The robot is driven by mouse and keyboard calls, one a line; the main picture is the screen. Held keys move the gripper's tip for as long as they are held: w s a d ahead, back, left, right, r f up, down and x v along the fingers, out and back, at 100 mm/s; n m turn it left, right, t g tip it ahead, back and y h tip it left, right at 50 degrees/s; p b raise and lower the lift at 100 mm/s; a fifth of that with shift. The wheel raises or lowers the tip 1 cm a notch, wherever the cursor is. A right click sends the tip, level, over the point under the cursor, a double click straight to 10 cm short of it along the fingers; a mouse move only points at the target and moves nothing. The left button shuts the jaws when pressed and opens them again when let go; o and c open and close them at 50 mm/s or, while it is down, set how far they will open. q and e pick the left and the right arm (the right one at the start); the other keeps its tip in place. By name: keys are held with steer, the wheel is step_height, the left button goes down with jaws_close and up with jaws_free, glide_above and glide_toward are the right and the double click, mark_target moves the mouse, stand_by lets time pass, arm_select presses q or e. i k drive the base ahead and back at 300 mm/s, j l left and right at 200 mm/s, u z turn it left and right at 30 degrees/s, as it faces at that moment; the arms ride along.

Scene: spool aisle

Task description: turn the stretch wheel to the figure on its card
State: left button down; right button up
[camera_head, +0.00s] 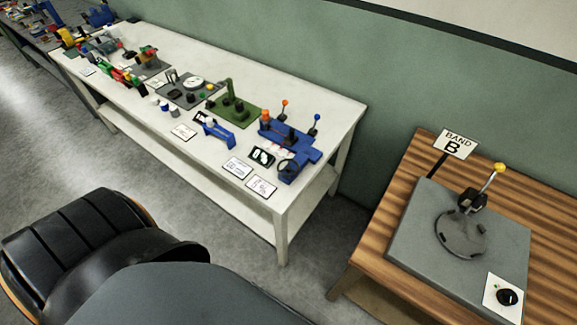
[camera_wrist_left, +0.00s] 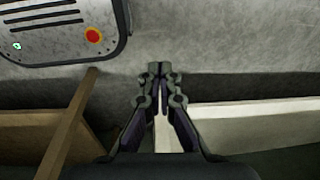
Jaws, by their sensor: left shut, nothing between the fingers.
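A blue machine (camera_head: 296,139) stands at the near right end of the white table in the head view. A small dark handwheel (camera_head: 288,166) is on its front; I cannot tell for sure that it is the stretch wheel. A dark display (camera_head: 263,156) with a light readout is beside it. Two white cards (camera_head: 237,167) (camera_head: 261,187) lie in front, their writing too small to read. My left gripper (camera_wrist_left: 160,72) is shut and empty in the left wrist view, away from the wheel. Neither gripper shows in the head view.
The white table (camera_head: 338,108) carries several other fixtures, including a green one (camera_head: 235,106) and a small blue one (camera_head: 214,130). A wooden table (camera_head: 408,185) at right holds a grey plate (camera_head: 415,225), a round dark fixture and a "BAND B" sign (camera_head: 455,143). A floor gap separates the tables.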

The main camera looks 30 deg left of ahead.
mark_target(287, 168)
steer(key=u, duration=1.3)
steer(key=k+j, duration=0.15)
steer(key=j, duration=0.2)
steer(key=k+j+u, duration=0.1)
steer(key=j, duration=0.25)
steer(key=k+j, duration=0.2)
steer(key=j, duration=0.2)
steer(key=u, duration=0.05)
